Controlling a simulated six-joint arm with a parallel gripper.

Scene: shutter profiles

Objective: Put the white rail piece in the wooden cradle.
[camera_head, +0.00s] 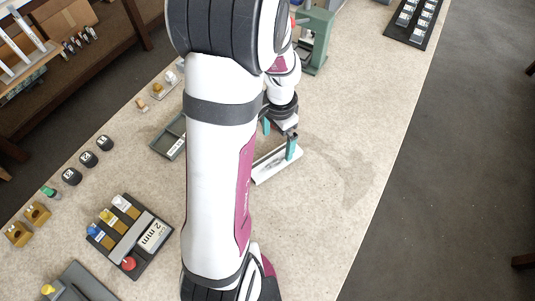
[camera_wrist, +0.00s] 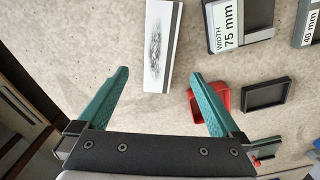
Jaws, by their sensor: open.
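The white rail piece (camera_head: 278,165) lies on the speckled bench top just right of my arm in the head view. In the wrist view the white rail piece (camera_wrist: 161,45) is a long strip with a grey patch, its near end between the fingertips. My gripper (camera_head: 279,141) has teal fingers and is open, close to the piece; in the wrist view my gripper (camera_wrist: 160,75) has a gap on each side of it. I cannot tell its height above the bench. A wooden rack (camera_head: 30,66) with several white strips at the upper left may be the cradle; I cannot be sure.
A tray labelled 75 mm (camera_wrist: 242,40), a black tray (camera_wrist: 267,94) and a red tray (camera_wrist: 222,98) sit right of the piece in the wrist view. A green press (camera_head: 316,42) stands behind my gripper. The bench is clear right of the piece. My arm hides the middle.

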